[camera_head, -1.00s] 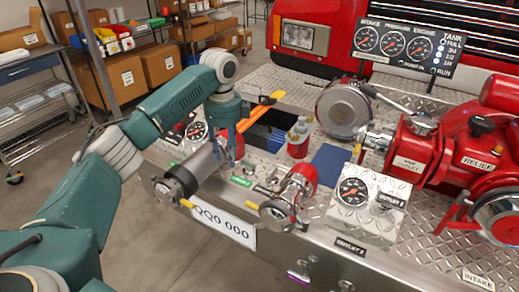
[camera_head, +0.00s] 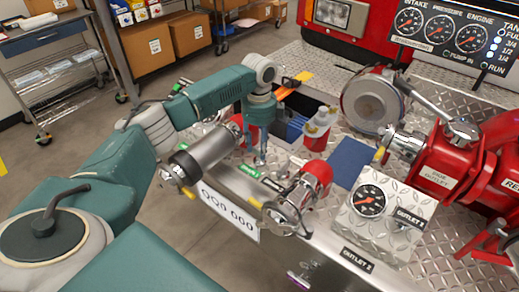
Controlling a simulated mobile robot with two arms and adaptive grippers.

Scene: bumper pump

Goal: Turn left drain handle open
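The left outlet (camera_head: 205,152) is a grey cylinder with a dark end on the bumper's left side. A small yellow-tipped handle (camera_head: 188,192) sits at its lower end, which I take for the left drain handle. A second yellow-tipped handle (camera_head: 255,203) sits by the red and metal outlet (camera_head: 312,180) to the right. My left gripper (camera_head: 257,155) points down behind and right of the grey cylinder, apart from both yellow handles. Its two fingers look separated, with nothing seen between them. My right gripper is out of view.
A gauge panel (camera_head: 380,208), a red pump (camera_head: 440,155) and a round metal cap (camera_head: 372,100) lie further right. A wire cart (camera_head: 60,70) and boxes stand behind on the floor.

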